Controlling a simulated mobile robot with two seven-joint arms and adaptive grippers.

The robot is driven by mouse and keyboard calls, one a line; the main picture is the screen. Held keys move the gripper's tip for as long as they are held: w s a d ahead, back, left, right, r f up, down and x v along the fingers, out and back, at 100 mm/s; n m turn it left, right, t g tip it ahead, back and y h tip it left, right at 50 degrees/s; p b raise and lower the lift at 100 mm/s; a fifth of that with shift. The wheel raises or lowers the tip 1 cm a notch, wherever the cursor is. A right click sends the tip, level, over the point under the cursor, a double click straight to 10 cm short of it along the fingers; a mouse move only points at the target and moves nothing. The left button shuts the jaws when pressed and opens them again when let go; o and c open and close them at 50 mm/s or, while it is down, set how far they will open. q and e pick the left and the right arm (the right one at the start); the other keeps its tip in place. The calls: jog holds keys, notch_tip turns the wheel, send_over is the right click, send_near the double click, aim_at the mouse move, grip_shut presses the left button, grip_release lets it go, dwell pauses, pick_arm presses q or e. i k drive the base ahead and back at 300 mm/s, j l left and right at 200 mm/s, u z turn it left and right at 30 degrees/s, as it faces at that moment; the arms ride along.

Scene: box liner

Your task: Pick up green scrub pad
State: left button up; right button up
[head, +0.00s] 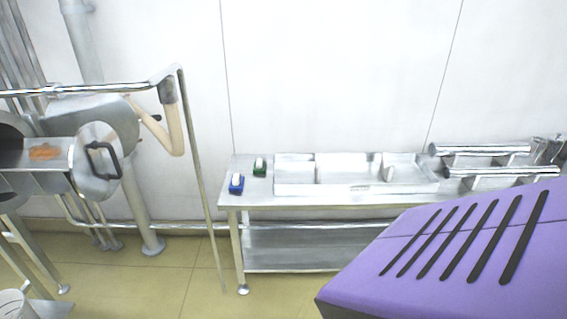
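A small green item (260,171) with a white top lies on the left end of a steel table (236,199); it looks like the green scrub pad. A blue item (237,185) with a white top lies just in front and to the left of it. The two are close together but appear apart. Neither of my grippers shows in the head view.
A steel tray unit (355,188) stands right of the pads. Metal cylinders (500,172) lie at the table's right. A purple slotted box (440,255) fills the lower right. Steel machinery (95,160) and pipes stand left. Yellowish floor (180,285) is open in front.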

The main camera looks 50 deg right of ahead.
aim_at(260, 165)
jog(key=z, duration=1.3)
